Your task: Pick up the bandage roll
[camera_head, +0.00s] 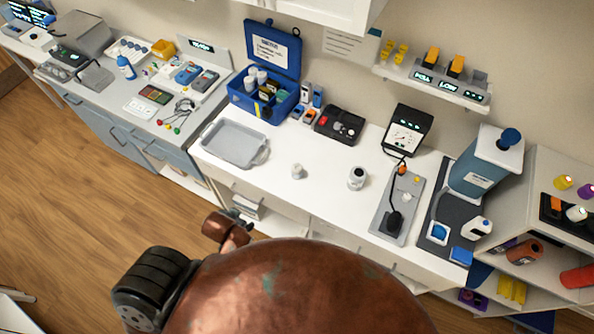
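A small, pale, roll-shaped item (297,171) stands on the white counter, right of the grey tray; it may be the bandage roll, but it is too small to be sure. A larger white cylinder with a dark ring at its top (357,178) stands to its right. My copper arm part shows at the lower left of the counter, with a small dark piece at its end (240,217). This may be my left gripper; its fingers are not clear, and it is apart from both white items. My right gripper is not in view.
An empty grey tray (234,144) lies on the counter (320,195). Behind are an open blue first-aid box (264,103) and a black device (339,124). A gauge unit (407,131) and grey board (397,222) stand right. The counter around the white items is clear.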

